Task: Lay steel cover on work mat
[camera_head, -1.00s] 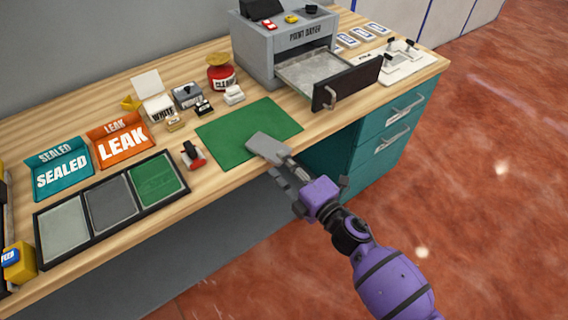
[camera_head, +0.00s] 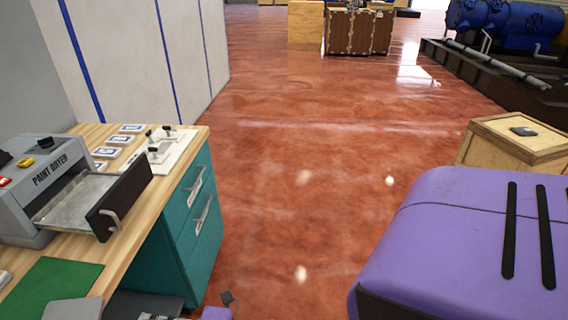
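The steel cover (camera_head: 74,309) is a flat grey plate at the bottom left, cut off by the picture edge. It overlaps the front right part of the green work mat (camera_head: 48,282); I cannot tell whether it rests on the mat or is held just above it. Only small parts of my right gripper (camera_head: 155,317) show at the bottom edge, right of the cover. Its fingertips and their hold on the cover are out of sight. My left gripper is not in view.
The paint dryer (camera_head: 45,180) stands on the bench with its drawer (camera_head: 118,205) pulled out. Cards and a white plate (camera_head: 168,150) lie beyond it. Teal drawers (camera_head: 195,225) are below. A wooden crate (camera_head: 515,147) stands at the right; the red floor between is clear.

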